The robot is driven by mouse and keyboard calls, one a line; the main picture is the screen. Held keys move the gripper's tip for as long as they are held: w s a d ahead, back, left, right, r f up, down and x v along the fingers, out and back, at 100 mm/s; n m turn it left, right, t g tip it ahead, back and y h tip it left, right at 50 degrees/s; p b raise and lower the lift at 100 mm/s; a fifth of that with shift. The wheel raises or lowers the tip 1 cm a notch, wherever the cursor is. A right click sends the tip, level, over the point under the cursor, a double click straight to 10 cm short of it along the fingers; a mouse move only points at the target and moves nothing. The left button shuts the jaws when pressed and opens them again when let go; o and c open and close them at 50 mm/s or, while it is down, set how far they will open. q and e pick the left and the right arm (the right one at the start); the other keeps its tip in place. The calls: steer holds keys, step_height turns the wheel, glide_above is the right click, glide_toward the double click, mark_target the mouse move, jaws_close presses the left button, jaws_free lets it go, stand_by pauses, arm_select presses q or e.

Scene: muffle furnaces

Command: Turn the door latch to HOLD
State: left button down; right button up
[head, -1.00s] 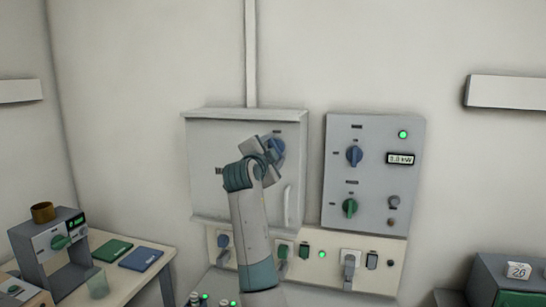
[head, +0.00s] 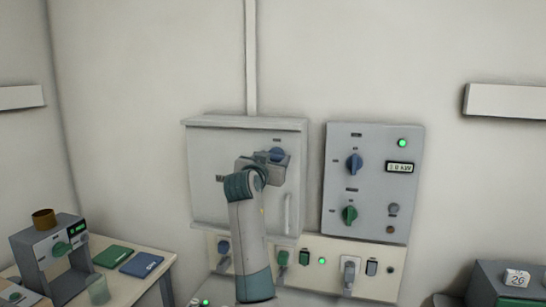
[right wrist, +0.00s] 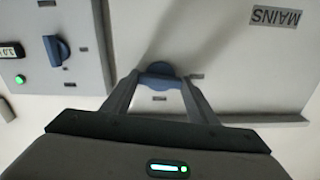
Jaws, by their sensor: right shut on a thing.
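The grey cabinet door (head: 212,158) on the wall carries a blue door latch (head: 277,155) near its upper right. In the right wrist view the latch (right wrist: 160,72) sits between the two fingers, and the MAINS label (right wrist: 276,16) is upside down. My right gripper (head: 276,160) is shut on the latch; it also shows in the right wrist view (right wrist: 161,82). The gripper partly hides the latch in the head view. The small marks around the latch are too small to read. My left gripper is not in view.
Right of the cabinet is a grey panel (head: 374,222) with a blue knob (head: 354,164), a green knob (head: 350,214) and a lit green lamp (head: 402,143). A table (head: 128,287) stands left, a dark box (head: 484,282) right.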

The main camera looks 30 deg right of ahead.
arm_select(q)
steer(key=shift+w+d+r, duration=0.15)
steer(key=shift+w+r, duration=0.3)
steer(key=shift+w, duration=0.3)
arm_select(e)
steer(key=shift+n, duration=0.8)
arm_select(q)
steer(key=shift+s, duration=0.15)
arm_select(e)
steer(key=o, duration=1)
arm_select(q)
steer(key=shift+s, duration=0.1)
arm_select(e)
steer(key=shift+o, duration=0.2)
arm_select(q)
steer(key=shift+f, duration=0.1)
arm_select(e)
steer(key=shift+s+a+f, duration=0.1)
steer(key=shift+s+a, duration=0.25)
steer(key=shift+a, duration=0.1)
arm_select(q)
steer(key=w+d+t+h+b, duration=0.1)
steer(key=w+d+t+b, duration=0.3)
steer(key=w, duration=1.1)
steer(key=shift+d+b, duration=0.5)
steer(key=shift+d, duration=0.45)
arm_select(e)
steer(key=v, duration=1.6)
